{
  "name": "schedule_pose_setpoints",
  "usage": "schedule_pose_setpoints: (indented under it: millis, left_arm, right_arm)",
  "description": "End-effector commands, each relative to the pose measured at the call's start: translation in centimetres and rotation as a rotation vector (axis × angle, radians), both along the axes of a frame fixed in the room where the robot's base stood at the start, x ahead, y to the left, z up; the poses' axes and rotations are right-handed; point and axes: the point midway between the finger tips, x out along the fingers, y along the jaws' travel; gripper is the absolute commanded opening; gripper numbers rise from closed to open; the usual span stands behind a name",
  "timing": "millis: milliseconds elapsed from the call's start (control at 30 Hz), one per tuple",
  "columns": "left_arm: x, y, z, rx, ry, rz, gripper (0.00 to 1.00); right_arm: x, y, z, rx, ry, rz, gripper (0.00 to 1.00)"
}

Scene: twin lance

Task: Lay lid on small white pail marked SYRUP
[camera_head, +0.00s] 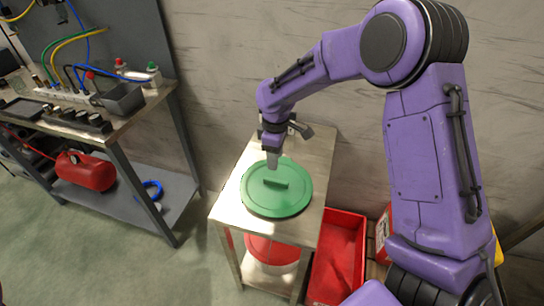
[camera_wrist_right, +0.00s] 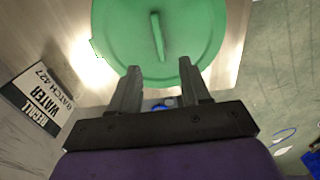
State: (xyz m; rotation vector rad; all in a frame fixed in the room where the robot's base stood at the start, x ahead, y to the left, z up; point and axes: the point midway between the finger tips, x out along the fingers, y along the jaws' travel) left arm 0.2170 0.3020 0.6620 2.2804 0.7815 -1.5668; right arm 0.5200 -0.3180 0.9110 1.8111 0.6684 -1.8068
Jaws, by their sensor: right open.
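The green round lid (camera_head: 262,203) with a raised bar handle (camera_head: 275,183) lies flat on top of a small pale table. My right gripper (camera_head: 272,162) is just above the far edge of the lid, pointing down. In the right wrist view, the lid (camera_wrist_right: 125,30) shows beyond the open, empty fingers (camera_wrist_right: 160,68), with its handle (camera_wrist_right: 157,37) ahead of the gap between them. No white pail marked SYRUP can be made out in either view. My left gripper is not in view.
The small table (camera_head: 312,160) has bare top behind the lid. A red round thing (camera_head: 270,250) sits on its lower shelf. A red crate (camera_head: 338,250) stands to its right. A cluttered workbench (camera_head: 130,118) is at left. A sign reading RECALL WATER (camera_wrist_right: 33,98) shows in the wrist view.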

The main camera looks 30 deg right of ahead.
Motion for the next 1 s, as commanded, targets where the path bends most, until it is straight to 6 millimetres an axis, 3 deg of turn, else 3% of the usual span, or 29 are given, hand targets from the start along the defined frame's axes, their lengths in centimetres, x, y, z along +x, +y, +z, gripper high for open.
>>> schedule_pose_setpoints:
  millis: [467, 533, 700, 1000]
  left_arm:
    - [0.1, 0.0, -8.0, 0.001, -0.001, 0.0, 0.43]
    - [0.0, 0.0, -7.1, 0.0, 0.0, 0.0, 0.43]
    - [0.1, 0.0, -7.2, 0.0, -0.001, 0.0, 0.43]
    - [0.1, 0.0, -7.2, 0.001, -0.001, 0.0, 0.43]
  right_arm:
    - [-0.1, -0.2, -6.8, 0.001, -0.001, -0.005, 0.47]
    - [-0.2, -0.1, -7.2, 0.0, 0.003, -0.004, 0.47]
    - [-0.1, -0.1, -9.3, 0.001, 0.002, -0.004, 0.47]
    - [0.0, -0.1, -9.7, 0.0, 0.0, -0.003, 0.44]
